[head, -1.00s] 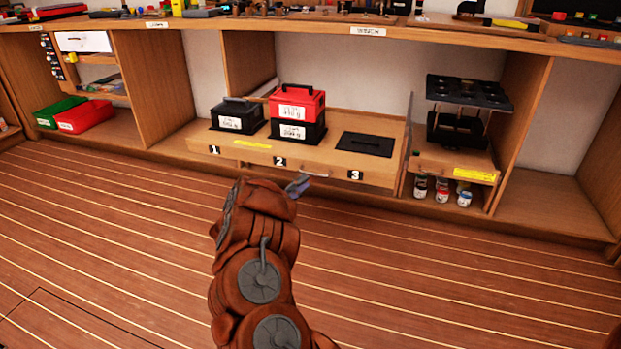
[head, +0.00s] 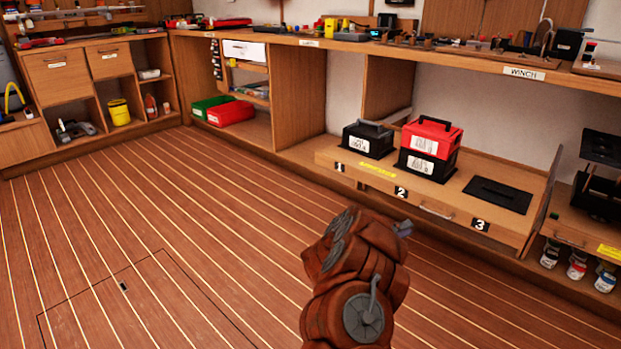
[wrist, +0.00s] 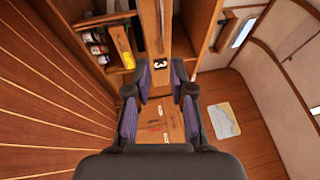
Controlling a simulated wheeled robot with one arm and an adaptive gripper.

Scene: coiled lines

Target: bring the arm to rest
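My arm (head: 355,285), rust-red with grey joint caps, is bent over the plank floor in the head view. Only a small grey part of my gripper (head: 403,229) shows past the arm, left of and below the drawer handle in the picture. In the wrist view my gripper (wrist: 160,98) has its two purple-sided fingers spread wide, with nothing between them. The number 3 label (wrist: 158,70) shows just beyond the fingertips; I cannot tell the exact distance.
A low drawer (head: 460,211) holds a black case (head: 368,140), a red case (head: 431,136) on another black case (head: 428,165), and a flat black plate (head: 499,194). Green (head: 208,104) and red (head: 232,113) bins sit in a shelf. The floor (head: 150,220) is clear.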

